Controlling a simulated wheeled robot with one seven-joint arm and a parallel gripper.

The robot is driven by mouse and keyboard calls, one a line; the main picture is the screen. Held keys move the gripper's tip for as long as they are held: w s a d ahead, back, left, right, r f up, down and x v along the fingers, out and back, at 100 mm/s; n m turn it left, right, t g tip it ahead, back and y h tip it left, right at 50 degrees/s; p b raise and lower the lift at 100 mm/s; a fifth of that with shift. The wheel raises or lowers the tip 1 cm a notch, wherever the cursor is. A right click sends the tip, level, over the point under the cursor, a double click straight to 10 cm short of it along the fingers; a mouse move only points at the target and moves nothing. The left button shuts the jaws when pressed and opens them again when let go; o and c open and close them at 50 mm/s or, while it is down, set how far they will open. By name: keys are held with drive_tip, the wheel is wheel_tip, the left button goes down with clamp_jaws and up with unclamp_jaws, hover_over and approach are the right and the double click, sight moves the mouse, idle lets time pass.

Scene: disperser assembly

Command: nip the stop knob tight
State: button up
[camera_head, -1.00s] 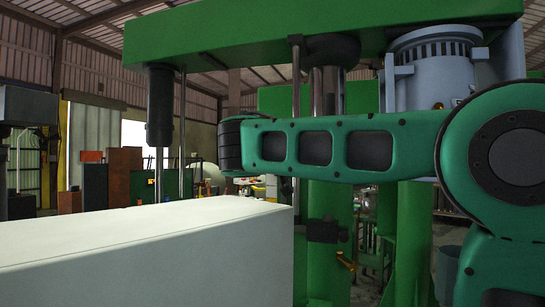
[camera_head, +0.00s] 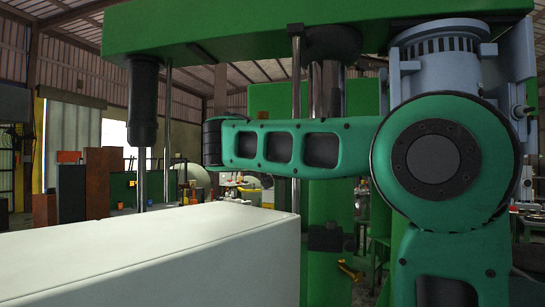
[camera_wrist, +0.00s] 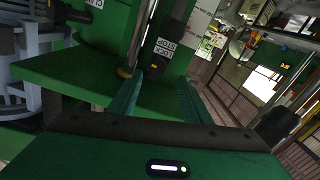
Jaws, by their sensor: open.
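In the head view a dark clamp block (camera_head: 326,238) sits on the green frame, with a small yellow-orange handle (camera_head: 350,271) below it. In the wrist view a dark block (camera_wrist: 157,66) stands under a white label reading STOP and LOCK (camera_wrist: 165,47). A small dark knob-like part (camera_wrist: 125,72) with a yellowish end is left of it. I cannot tell for sure which part is the stop knob. My gripper (camera_wrist: 160,82) is open, its two green fingers apart and pointing toward the block. Nothing shows held between them. My gripper is out of sight in the head view.
A large white box-like block (camera_head: 160,255) fills the lower left. The green overhead beam (camera_head: 250,32), dark-topped rod (camera_head: 143,105) and grey motor housing (camera_head: 438,50) surround my arm. A green plate (camera_wrist: 75,70) lies left of the fingers.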

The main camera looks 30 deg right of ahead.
drive_tip(key=x, duration=0.6)
drive_tip(key=shift+d, duration=0.2)
drive_tip(key=c, duration=1)
